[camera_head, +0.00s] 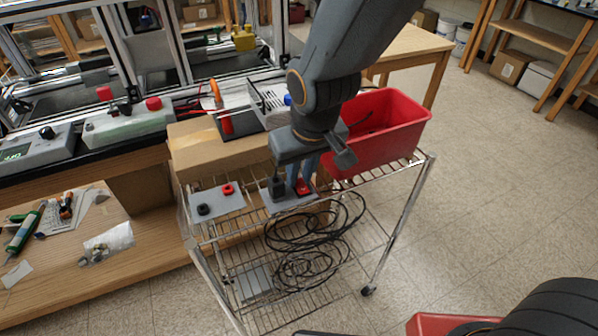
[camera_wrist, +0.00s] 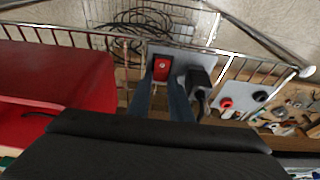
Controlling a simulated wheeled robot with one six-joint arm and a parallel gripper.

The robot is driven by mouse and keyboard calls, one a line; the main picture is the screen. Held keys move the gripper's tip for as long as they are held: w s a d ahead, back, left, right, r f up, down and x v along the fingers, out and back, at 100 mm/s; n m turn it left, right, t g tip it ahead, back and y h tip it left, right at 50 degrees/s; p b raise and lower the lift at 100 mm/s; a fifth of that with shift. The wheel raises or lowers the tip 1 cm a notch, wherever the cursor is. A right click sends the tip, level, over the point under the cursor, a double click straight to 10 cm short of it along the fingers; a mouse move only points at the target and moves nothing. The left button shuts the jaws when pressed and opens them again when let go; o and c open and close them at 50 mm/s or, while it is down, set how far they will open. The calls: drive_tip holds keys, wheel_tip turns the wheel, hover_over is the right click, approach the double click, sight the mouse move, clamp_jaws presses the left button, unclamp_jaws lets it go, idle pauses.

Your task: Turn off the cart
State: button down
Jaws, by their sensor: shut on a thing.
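The cart (camera_head: 408,205) is a chrome wire cart. On its top shelf edge are two grey plates. The right plate (camera_head: 283,204) carries a red switch part (camera_head: 302,188) and a black block (camera_head: 277,188). The left plate (camera_head: 215,199) carries a black knob (camera_head: 203,210) and a red knob (camera_head: 228,189). My gripper (camera_head: 300,180) reaches down to the right plate. In the wrist view its fingers (camera_wrist: 161,86) are close together at the red switch part (camera_wrist: 161,69), with the black block (camera_wrist: 198,80) just beside them. The fingertip contact is partly hidden.
A red bin (camera_head: 395,135) and a cardboard box (camera_head: 195,145) stand on the cart close to my arm. Coiled black cables (camera_head: 310,245) lie on the lower shelf. A workbench (camera_head: 80,265) with tools is at the left.

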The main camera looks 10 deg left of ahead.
sight(305, 192)
idle(0.3)
drive_tip(key=c, duration=1.9)
unclamp_jaws()
drive_tip(key=shift+o, duration=0.2)
drive_tip(key=shift+r, duration=0.15)
drive_tip(key=v, duration=0.7)
drive_tip(key=shift+d+r, duration=0.15)
drive_tip(key=shift+r, duration=0.15)
drive_tip(key=shift+s, duration=0.1)
